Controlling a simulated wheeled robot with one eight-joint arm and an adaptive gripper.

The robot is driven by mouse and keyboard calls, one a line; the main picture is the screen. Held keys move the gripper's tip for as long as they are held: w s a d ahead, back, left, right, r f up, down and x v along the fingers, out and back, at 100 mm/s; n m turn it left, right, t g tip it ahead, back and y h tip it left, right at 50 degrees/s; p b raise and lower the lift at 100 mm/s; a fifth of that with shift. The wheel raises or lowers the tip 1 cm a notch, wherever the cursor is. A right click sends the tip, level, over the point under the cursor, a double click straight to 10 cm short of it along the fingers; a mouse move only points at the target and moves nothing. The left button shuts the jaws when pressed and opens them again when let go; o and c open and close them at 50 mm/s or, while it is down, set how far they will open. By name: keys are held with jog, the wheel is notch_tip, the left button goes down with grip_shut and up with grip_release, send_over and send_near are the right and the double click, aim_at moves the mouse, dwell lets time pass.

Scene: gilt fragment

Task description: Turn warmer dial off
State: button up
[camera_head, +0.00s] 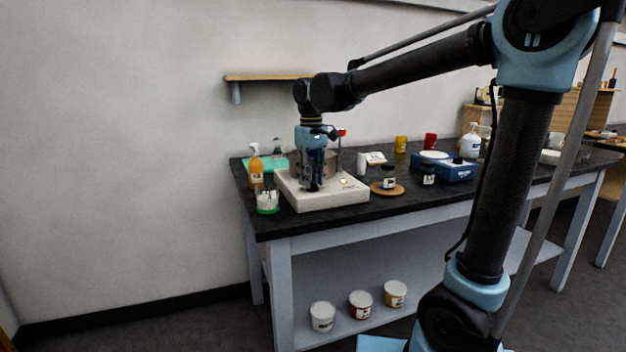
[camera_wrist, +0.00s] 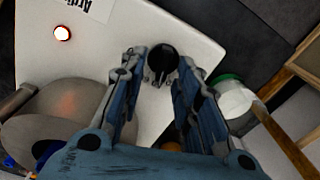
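The warmer (camera_head: 335,197) is a white box on the dark bench top, with a round grey-brown pot (camera_head: 331,167) on it. Its white top also fills much of the wrist view (camera_wrist: 190,38). Its black dial (camera_wrist: 162,60) lies between my fingertips in the wrist view. A small lamp (camera_wrist: 62,33) glows on the warmer's face; it shows as a bright spot in the head view (camera_head: 343,181). My gripper (camera_head: 314,185) points down at the warmer's front edge. In the wrist view its fingers (camera_wrist: 160,66) are spread, one on each side of the dial; contact is unclear.
An orange spray bottle (camera_head: 256,169) and a green-based container (camera_head: 267,201) stand left of the warmer. A dark jar on a wooden disc (camera_head: 388,188) and a blue device (camera_head: 446,169) stand to its right. A wooden shelf (camera_head: 268,77) is on the wall behind.

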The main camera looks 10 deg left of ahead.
jog(key=shift+f, duration=0.3)
grip_shut()
jog(key=shift+n, duration=0.8)
jog(key=n, duration=1)
jog(key=shift+s+r, duration=0.1)
jog(key=shift+s, duration=0.15)
jog(key=shift+a, duration=0.1)
